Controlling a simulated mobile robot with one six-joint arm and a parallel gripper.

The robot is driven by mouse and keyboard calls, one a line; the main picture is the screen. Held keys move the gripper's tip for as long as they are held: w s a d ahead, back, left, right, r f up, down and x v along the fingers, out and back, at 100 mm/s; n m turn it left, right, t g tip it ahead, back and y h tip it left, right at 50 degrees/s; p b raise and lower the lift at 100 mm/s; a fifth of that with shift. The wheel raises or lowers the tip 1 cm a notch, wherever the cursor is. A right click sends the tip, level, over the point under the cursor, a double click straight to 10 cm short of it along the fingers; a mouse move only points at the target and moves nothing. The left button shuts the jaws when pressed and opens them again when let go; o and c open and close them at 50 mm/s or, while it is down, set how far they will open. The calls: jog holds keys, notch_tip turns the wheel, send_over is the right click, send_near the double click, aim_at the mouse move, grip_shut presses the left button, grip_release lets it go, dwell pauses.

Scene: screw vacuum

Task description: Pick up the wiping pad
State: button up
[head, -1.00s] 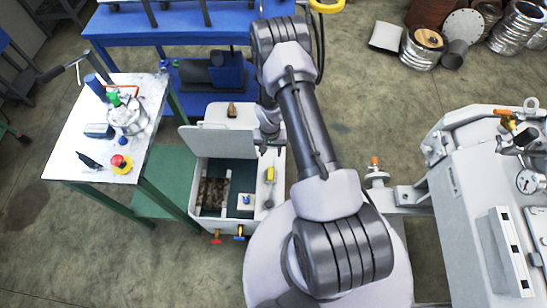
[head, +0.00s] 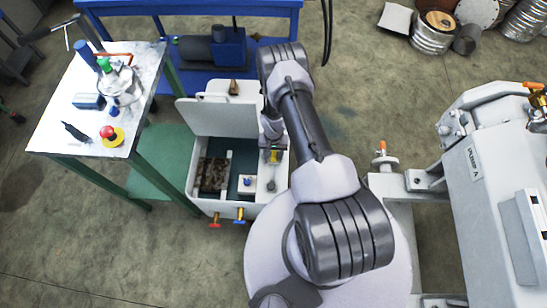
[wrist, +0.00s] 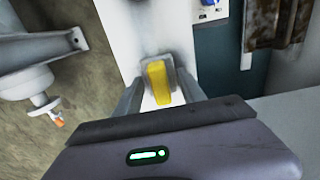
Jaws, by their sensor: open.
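The wiping pad (wrist: 158,82) looks like a grey block with a yellow handle. It lies on the white right-hand ledge of an open box; in the head view only a little yellow (head: 277,157) shows below my gripper. My gripper (wrist: 160,88) is open and above the pad, with one finger on each side of the yellow handle in the wrist view. I cannot tell whether the fingers touch it. In the head view my gripper (head: 272,148) hides part of the pad.
The white box (head: 205,206) has a raised lid (head: 215,118) and a dark inside. A work table (head: 60,140) with a bottle and a red button (head: 108,132) stands left. A large grey machine (head: 490,190) stands right.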

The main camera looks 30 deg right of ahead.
jog(key=shift+r, duration=0.15)
grip_shut()
jog(key=shift+r+p, duration=0.3)
jog(key=shift+r, duration=0.1)
jog(key=r, duration=0.1)
jog(key=r+p, duration=0.2)
jog(key=shift+a+r, duration=0.15)
jog(key=shift+a, duration=0.15)
jog(key=s+a+p, duration=0.4)
jog(key=a, duration=1.1)
jog(key=shift+r, duration=0.45)
